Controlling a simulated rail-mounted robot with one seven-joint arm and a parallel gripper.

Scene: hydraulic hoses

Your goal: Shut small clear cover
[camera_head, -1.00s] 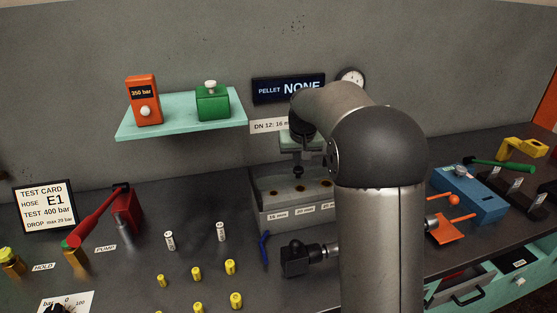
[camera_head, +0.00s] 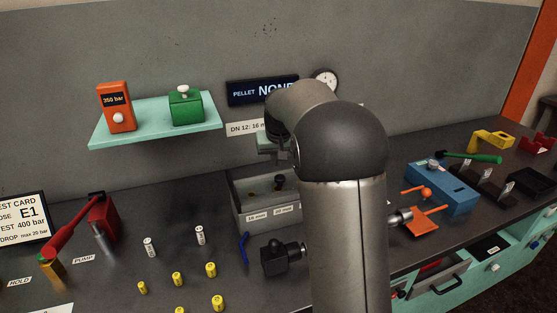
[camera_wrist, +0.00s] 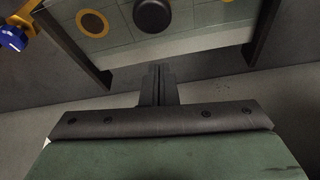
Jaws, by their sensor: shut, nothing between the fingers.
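I cannot pick out the small clear cover with certainty. Small pale upright pieces (camera_head: 485,169) stand on the dark blocks at the right in the head view; I cannot tell whether one is the cover. My gripper's fingers (camera_wrist: 157,85) are together and empty in the wrist view, pointing toward a grey-green panel (camera_wrist: 195,42) with a brass ring (camera_wrist: 92,23) and a round black part (camera_wrist: 152,14). Contact with the panel cannot be judged. In the head view my arm hides most of the gripper and part of the grey box (camera_head: 266,214) behind it.
A blue box (camera_head: 442,190) and an orange tool (camera_head: 421,218) lie right of my arm. Green-handled (camera_head: 474,158) and yellow (camera_head: 491,139) items stand behind. Several yellow fittings (camera_head: 177,279), a black valve-like part (camera_head: 275,257) and a red-handled pump (camera_head: 101,223) are left.

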